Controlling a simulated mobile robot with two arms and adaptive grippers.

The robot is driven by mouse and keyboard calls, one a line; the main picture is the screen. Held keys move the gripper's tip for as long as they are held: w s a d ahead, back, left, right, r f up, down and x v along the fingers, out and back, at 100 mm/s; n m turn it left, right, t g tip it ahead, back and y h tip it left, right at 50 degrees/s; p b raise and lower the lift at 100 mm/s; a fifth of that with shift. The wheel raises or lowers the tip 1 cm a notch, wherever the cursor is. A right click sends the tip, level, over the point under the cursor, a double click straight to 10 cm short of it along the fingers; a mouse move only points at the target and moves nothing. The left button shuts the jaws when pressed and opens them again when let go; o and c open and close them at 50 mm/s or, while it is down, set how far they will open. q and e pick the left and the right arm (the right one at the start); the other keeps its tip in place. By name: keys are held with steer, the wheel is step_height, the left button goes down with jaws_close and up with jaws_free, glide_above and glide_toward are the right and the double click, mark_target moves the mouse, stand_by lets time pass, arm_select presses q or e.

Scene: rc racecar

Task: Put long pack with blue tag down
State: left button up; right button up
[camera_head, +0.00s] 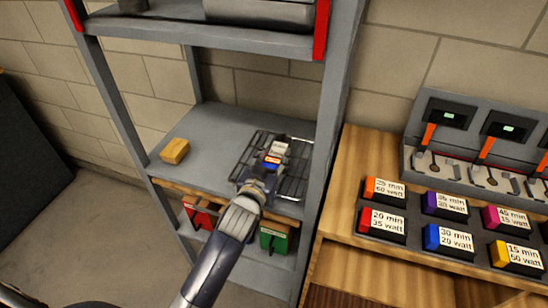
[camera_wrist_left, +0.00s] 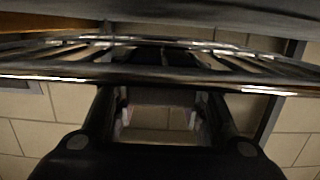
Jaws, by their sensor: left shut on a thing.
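My left gripper (camera_head: 262,182) reaches over the middle shelf and is shut on a dark pack with a blue tag (camera_head: 272,161), which shows just beyond the fingers. The pack is over or in a wire rack (camera_head: 293,183) on the shelf; I cannot tell whether it touches the rack. A white and red label (camera_head: 278,148) shows at its far end. In the left wrist view the fingers (camera_wrist_left: 160,115) stand apart, with the rack's bars (camera_wrist_left: 230,80) across the picture. The gripper and arm hide part of the rack. My right gripper is out of view.
A yellow block (camera_head: 175,151) lies on the left of the shelf (camera_head: 210,130). Shelf posts stand on both sides. Red (camera_head: 200,215) and green (camera_head: 274,238) items are below. On the wooden bench (camera_head: 345,190), several labelled colour-tagged blocks (camera_head: 382,222) sit before a grey charger-like station (camera_head: 450,165).

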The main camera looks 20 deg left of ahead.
arm_select(q)
steer(key=o, duration=1.3)
steer(key=shift+f, duration=0.15)
steer(key=shift+o, duration=0.2)
steer(key=shift+s, duration=0.15)
steer(key=s+r+b, duration=0.1)
steer(key=s+r, duration=0.1)
steer(key=s, duration=0.9)
steer(key=shift+s+a, duration=0.2)
steer(key=shift+s, duration=0.1)
